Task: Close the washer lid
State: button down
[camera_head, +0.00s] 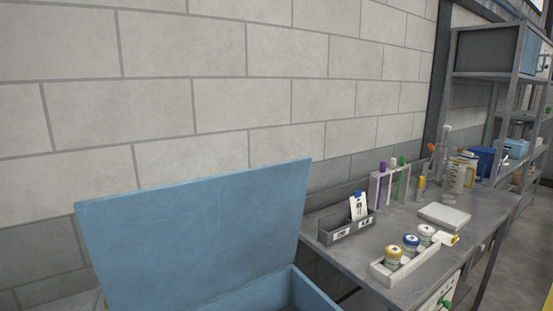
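The washer lid (200,237) is a flat blue panel at the lower left of the head view. It stands raised, leaning back towards the block wall. Below it part of the blue washer body (310,291) shows, with its right rim and a dark opening. The rest of the washer is cut off by the bottom edge of the picture. My gripper is not in view.
A grey metal workbench (345,249) stands right of the washer. It holds a small label bin (346,229), a tray of jars (402,265), a rack of coloured tubes (388,188) and a jug (457,174). Metal shelving (493,92) stands at the far right.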

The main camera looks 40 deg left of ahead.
aim_at(181, 247)
jog(key=i+u, duration=0.25)
jog(key=u, duration=0.15)
jog(key=i+l+u, duration=0.2)
jog(key=u, duration=0.2)
jog(key=i+l+u, duration=0.15)
jog(key=u, duration=0.3)
